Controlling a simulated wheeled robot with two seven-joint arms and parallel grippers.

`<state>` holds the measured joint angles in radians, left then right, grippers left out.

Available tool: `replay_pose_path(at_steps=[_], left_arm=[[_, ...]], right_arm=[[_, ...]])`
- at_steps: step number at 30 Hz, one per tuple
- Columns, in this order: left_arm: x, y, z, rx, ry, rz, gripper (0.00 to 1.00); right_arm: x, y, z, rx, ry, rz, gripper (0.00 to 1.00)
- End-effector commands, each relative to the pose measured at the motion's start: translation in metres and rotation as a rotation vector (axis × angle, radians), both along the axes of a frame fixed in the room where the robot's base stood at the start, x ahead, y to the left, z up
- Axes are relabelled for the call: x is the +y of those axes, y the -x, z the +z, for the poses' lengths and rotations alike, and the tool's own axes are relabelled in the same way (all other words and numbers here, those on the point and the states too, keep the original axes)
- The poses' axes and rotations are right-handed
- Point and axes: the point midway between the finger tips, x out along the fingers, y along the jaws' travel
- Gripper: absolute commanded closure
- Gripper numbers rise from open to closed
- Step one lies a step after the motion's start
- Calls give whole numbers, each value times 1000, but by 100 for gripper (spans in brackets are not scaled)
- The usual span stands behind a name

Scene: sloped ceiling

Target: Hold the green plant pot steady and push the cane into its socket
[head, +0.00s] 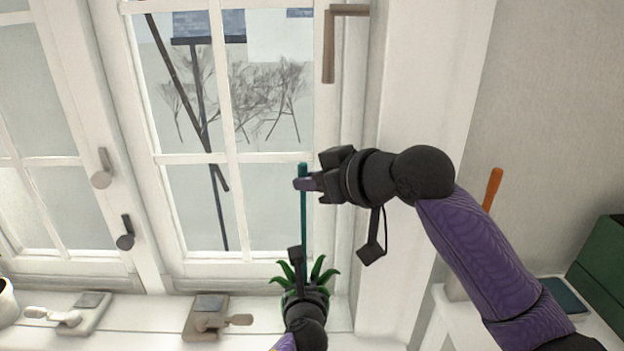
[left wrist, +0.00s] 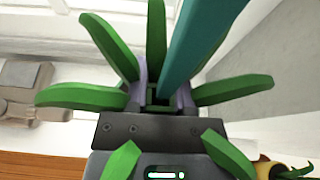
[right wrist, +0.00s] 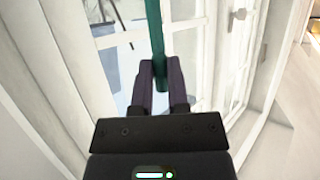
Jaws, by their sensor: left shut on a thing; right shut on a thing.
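The teal cane (head: 303,225) stands about upright in front of the window. My right gripper (head: 305,184) is shut on it near its top; the right wrist view shows the cane (right wrist: 155,35) between the purple fingers. Green plant leaves (head: 325,276) spread around the cane's lower end. My left gripper (head: 303,284) is low at the plant, its fingers (left wrist: 161,98) shut on the plant pot among the leaves. The pot's body is mostly hidden by my gripper and the leaves. The cane's lower end (left wrist: 190,60) meets a dark spot between the fingers; I cannot tell how deep it sits.
The white window (head: 228,158) stands close behind. Two latches (head: 207,316) (head: 90,312) lie on the sill left of the plant. At right are an orange stick (head: 493,188), a dark green box (head: 603,262) and a dark blue flat item (head: 563,295).

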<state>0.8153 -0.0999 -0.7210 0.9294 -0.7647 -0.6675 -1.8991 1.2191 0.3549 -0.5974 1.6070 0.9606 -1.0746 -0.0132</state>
Motion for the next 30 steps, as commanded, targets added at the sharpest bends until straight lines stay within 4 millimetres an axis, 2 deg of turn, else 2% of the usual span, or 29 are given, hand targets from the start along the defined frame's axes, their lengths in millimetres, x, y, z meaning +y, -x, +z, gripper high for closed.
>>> replay_pose_path(at_steps=[30], left_arm=[[0, 0, 0, -1, 0, 0, 100]], right_arm=[[0, 0, -21, 0, 0, 0, 100]])
